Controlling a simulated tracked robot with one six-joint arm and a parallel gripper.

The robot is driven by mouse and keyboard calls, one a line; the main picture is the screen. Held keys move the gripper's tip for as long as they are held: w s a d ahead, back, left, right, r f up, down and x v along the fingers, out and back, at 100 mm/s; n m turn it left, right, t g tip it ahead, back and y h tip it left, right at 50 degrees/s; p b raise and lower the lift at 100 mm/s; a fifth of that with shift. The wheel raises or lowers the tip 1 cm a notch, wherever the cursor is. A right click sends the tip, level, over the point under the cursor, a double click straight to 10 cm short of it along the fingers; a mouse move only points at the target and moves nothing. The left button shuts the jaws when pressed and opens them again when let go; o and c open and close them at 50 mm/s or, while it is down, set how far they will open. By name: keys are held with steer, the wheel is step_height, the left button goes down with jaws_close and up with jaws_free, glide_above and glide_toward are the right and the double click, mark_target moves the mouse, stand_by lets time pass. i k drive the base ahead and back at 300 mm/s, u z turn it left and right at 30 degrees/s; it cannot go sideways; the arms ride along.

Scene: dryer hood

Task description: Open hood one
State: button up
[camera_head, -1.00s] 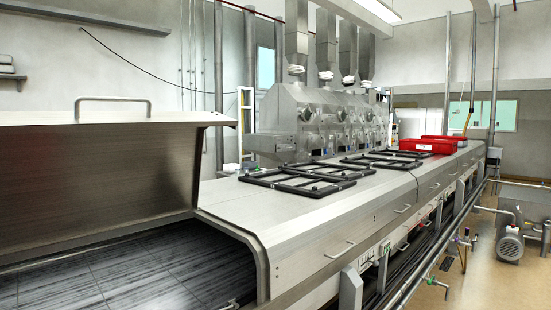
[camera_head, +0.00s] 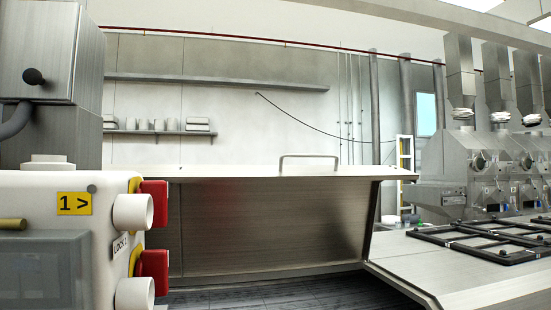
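The raised hood (camera_head: 270,222) is a wide brushed-steel panel in the middle of the head view. It is tilted up, with a pale handle (camera_head: 309,160) on its top edge. Below it the dark slatted bed (camera_head: 280,297) of the dryer is exposed. A white control box (camera_head: 60,235) at the left carries a yellow "1 >" label (camera_head: 74,204), red and white knobs (camera_head: 150,205) and a label that seems to read "LOCK". My gripper does not show in this view.
The closed steel top (camera_head: 430,270) continues to the right, with black frames (camera_head: 480,238) lying on it. Steel machines (camera_head: 465,175) with ducts stand behind. A shelf with several white items (camera_head: 172,124) is on the back wall.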

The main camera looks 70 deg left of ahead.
mark_target(223, 219)
steer(key=u, duration=1.5)
steer(key=i, duration=1.4)
steer(key=u, duration=2)
